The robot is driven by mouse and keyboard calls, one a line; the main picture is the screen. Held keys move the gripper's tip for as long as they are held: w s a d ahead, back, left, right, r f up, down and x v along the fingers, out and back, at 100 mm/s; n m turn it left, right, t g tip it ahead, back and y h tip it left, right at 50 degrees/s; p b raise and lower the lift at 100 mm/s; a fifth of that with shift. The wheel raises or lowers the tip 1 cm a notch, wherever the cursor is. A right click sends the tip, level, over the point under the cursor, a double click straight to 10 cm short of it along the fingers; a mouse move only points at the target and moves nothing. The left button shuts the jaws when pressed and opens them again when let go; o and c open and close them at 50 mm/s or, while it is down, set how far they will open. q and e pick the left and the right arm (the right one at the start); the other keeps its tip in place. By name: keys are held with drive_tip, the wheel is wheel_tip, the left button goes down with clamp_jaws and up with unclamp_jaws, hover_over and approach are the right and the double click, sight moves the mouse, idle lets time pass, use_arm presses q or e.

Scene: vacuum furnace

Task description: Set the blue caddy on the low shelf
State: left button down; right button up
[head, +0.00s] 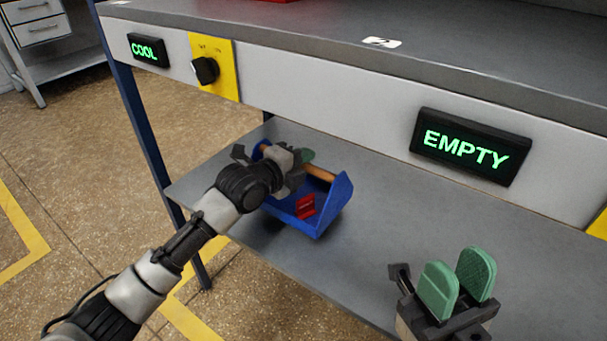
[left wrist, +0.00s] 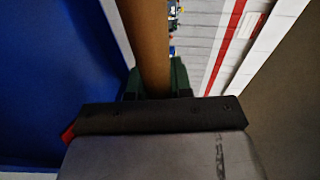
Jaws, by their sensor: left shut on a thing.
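The blue caddy (head: 330,205) is an open tray with a wooden bar handle (head: 318,172) and a red item (head: 305,206) inside. It is at the left part of the grey low shelf (head: 420,245), slightly tilted in the picture; I cannot tell whether it touches the shelf. My left gripper (head: 303,160) is shut on the handle, and the left wrist view shows the wooden bar (left wrist: 148,45) between its green fingers. The caddy's blue wall (left wrist: 60,70) fills the left of that view. My right gripper (head: 458,282) is open and empty, in front of the shelf at the lower right.
Above the low shelf is a grey worktop (head: 330,35) whose front panel holds a COOL display (head: 148,49), a black knob (head: 205,70) and an EMPTY display (head: 469,146). A blue leg (head: 145,130) stands at the shelf's left end. The shelf right of the caddy is clear.

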sight(303, 193)
use_arm(q)
drive_tip(key=shift+f+b, duration=0.45)
drive_tip(key=shift+f, duration=0.9)
drive_tip(key=shift+f, duration=0.1)
drive_tip(key=c, duration=1)
unclamp_jaws()
drive_tip(key=shift+f, duration=0.1)
